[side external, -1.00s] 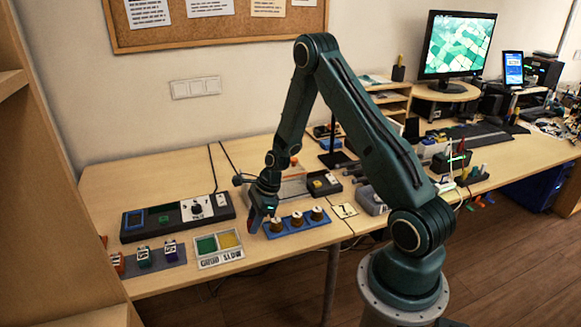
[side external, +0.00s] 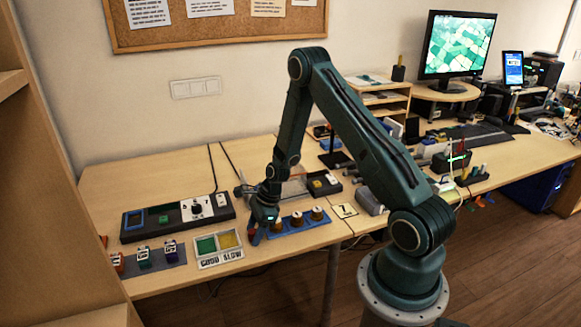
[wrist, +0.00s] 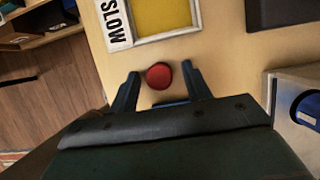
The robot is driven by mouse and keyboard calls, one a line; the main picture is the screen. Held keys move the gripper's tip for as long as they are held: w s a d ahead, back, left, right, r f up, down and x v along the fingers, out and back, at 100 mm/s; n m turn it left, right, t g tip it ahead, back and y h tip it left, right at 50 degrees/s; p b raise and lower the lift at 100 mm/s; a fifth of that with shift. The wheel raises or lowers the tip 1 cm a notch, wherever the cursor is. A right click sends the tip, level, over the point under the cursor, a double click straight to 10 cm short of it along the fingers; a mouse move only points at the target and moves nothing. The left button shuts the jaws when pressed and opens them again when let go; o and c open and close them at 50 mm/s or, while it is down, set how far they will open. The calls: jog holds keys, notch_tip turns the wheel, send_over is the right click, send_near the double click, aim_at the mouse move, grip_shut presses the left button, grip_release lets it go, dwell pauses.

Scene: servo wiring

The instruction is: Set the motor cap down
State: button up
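A small red round-topped piece (wrist: 159,76), which looks like the motor cap, stands between my fingertips in the wrist view. My gripper (wrist: 160,82) is open around it, with a gap showing on each side of the red top. In the side view my gripper (side external: 256,228) is low over the front of the table, just left of the blue rack (side external: 288,232). The piece is small and partly hidden by my gripper there. Whether its base rests on the table is hard to see.
A tray with green and yellow pads (side external: 219,250) lies to the left, near the table's front edge. A dark panel (side external: 150,233) is behind it, and a mat with several small coloured pieces (side external: 170,256) is further left.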

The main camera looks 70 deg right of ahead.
jog(key=shift+r, duration=0.1)
jog(key=v, duration=1.2)
dwell(0.4)
jog(key=shift+r, duration=0.1)
dwell(0.4)
jog(key=s+a+r+n+h, duration=0.1)
jog(key=s+a+r+n, duration=0.2)
jog(key=a+r+n, duration=0.35)
jog(key=s+a+r+n+h, duration=0.15)
jog(key=a+r+n, duration=0.25)
jog(key=r+n, duration=0.5)
jog(key=s+a+r+n+t, duration=0.1)
jog(key=s+a+r+n, duration=0.2)
jog(key=s+r+n, duration=0.2)
jog(key=s+a+r+n+t, duration=0.1)
jog(key=s+a+r+n, duration=0.2)
jog(key=s, duration=0.7)
jog(key=r+n, duration=0.2)
jog(key=n, duration=0.1)
jog(key=shift+s+a+h, duration=0.25)
jog(key=shift+a+h, duration=0.1)
jog(key=shift+a, duration=0.05)
